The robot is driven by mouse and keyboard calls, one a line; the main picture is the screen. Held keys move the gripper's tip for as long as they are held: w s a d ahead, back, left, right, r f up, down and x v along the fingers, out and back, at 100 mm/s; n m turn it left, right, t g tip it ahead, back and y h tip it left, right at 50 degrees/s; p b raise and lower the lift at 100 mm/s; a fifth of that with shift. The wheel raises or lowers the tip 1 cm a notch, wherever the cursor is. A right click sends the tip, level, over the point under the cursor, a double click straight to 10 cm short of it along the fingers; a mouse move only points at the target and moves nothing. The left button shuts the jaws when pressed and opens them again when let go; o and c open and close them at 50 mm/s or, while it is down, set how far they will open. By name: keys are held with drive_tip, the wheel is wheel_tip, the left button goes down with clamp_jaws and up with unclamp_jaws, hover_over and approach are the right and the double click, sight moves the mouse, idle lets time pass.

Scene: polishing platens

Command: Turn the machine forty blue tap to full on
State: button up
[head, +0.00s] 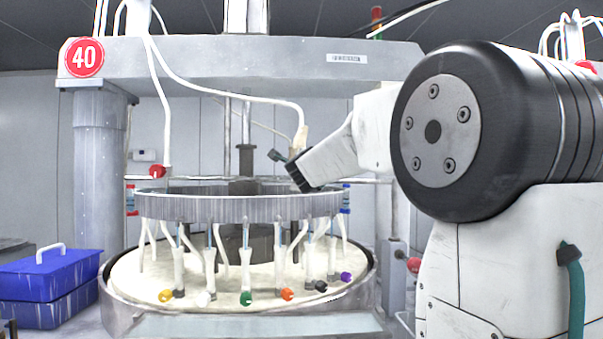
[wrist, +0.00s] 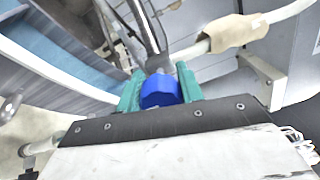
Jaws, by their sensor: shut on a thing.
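The blue tap (wrist: 160,91) shows in the wrist view, between the two teal fingers of my gripper (wrist: 160,88). The fingers are shut on it, one on each side. A grey metal pipe runs up from behind the tap. In the head view my gripper (head: 283,158) is above the far right of the ring, partly hidden by my own wrist, and the blue tap cannot be made out there. The machine's round red sign (head: 85,57) reads 40.
A grey ring (head: 240,207) with hanging tubes stands over the pale round platen (head: 210,285). Several coloured taps, such as the green tap (head: 246,298) and orange tap (head: 287,294), line its front. A red tap (head: 157,171) is at left. Blue boxes (head: 45,285) stand far left.

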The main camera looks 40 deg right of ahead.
drive_tip(key=shift+f, duration=0.1)
idle(0.3)
drive_tip(key=o, duration=1)
drive_tip(key=v, duration=0.8)
drive_tip(key=shift+d, duration=0.1)
